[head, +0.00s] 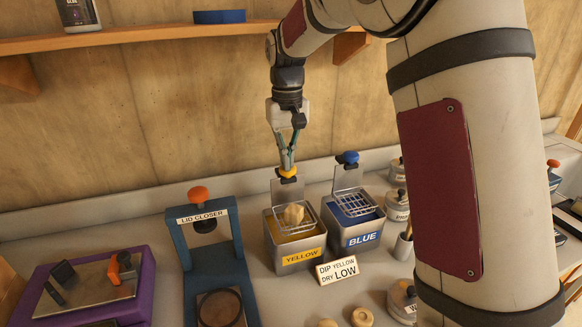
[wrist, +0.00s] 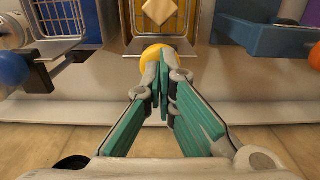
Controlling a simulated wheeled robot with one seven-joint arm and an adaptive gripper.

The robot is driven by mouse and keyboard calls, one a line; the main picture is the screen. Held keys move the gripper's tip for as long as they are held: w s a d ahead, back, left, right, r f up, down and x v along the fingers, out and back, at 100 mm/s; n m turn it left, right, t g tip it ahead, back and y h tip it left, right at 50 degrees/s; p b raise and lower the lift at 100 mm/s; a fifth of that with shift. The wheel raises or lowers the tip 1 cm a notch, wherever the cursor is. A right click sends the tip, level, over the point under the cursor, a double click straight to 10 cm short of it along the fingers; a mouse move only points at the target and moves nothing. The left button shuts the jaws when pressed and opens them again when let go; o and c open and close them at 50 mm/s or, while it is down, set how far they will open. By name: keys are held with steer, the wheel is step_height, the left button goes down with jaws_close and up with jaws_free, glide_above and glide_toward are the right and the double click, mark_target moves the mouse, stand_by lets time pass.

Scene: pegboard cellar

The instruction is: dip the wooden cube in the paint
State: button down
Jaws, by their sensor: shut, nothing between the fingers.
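The wooden cube (head: 293,214) sits in the wire basket of the yellow paint tank (head: 301,257); it also shows at the top of the wrist view (wrist: 160,10). I cannot tell whether it touches the paint. The basket's back plate carries a yellow knob (head: 288,173), which shows in the wrist view too (wrist: 154,52). My gripper (head: 287,163) is shut and empty, pointing down right at this knob; in the wrist view its green-padded fingertips (wrist: 161,72) partly cover the knob. A sign (head: 338,269) reads "DIP YELLOW DRY LOW".
A blue paint tank (head: 361,237) with its own basket and blue knob (head: 348,157) stands close on the right. The blue lid closer frame (head: 231,267) stands left. A purple stand (head: 135,300) is at far left. Round wooden pieces (head: 362,316) lie in front.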

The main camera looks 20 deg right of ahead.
steer(key=shift+f+b, duration=0.8)
steer(key=shift+f, duration=3.15)
steer(key=shift+r, duration=0.15)
steer(key=shift+r+p, duration=1.5)
steer(key=shift+r, duration=3.6)
step_height(320, 180, up, 5)
glide_above(287, 184)
steer(key=shift+w+d+p, duration=0.15)
steer(key=shift+p, duration=0.25)
